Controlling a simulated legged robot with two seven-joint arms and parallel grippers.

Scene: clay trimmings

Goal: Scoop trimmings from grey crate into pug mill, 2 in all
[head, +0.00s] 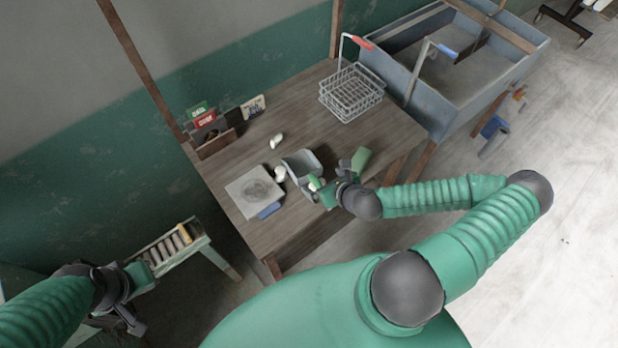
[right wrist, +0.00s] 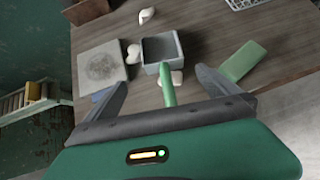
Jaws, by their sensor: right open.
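A grey open box (head: 302,162), seemingly the grey crate, stands on the wooden table; it also shows in the right wrist view (right wrist: 151,49). White lumps, likely trimmings, lie on the table beside it (head: 280,173) and behind it (head: 276,140). A green handle (right wrist: 168,88) sticks out on the box's near side; whether it joins the box I cannot tell. My right gripper (head: 330,186) is open, its fingers apart on either side of the handle and not closed on it. My left gripper (head: 130,318) is at lower left, away from the table. I cannot identify the pug mill.
A pale square slab (head: 244,188) with a round mark lies left of the box. A green block (head: 361,160) lies right of it. A roller bench (head: 200,245) is at left.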

